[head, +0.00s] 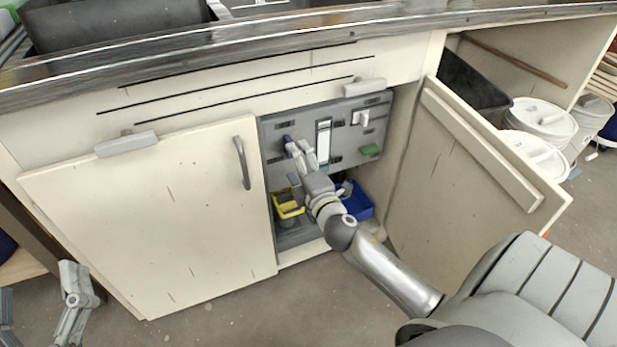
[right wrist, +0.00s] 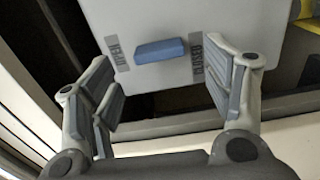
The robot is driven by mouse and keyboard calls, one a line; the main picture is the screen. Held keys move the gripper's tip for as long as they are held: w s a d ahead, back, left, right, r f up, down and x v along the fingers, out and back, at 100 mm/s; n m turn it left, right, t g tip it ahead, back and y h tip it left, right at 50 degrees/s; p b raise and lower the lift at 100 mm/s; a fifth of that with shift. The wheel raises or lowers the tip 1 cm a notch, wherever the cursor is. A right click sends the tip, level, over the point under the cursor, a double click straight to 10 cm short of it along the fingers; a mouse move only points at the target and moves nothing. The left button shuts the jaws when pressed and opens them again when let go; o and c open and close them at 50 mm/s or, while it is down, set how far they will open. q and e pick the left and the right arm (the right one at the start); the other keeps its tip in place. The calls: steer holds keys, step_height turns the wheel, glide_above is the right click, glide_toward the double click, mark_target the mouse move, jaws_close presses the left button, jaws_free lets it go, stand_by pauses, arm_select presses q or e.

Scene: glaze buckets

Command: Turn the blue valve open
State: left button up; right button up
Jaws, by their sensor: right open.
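The blue valve (head: 287,139) is on the upper left of a grey panel (head: 342,154) inside the cabinet. My right gripper (head: 303,153) reaches into the cabinet at the valve. In the right wrist view my right gripper (right wrist: 165,72) is open, one finger on each side of the bar, with gaps to both. My left gripper (head: 40,290) is at the lower left, away from the cabinet, its fingers apart.
The left cabinet door (head: 165,205) is closed and the right door (head: 470,170) stands open. The panel also has a white lever (head: 323,140) and a green part (head: 370,150). A yellow container (head: 288,205) and a blue bin (head: 357,203) sit below. White buckets (head: 541,122) stand right.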

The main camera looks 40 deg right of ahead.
steer(key=v, duration=0.7)
steer(key=shift+s, duration=0.15)
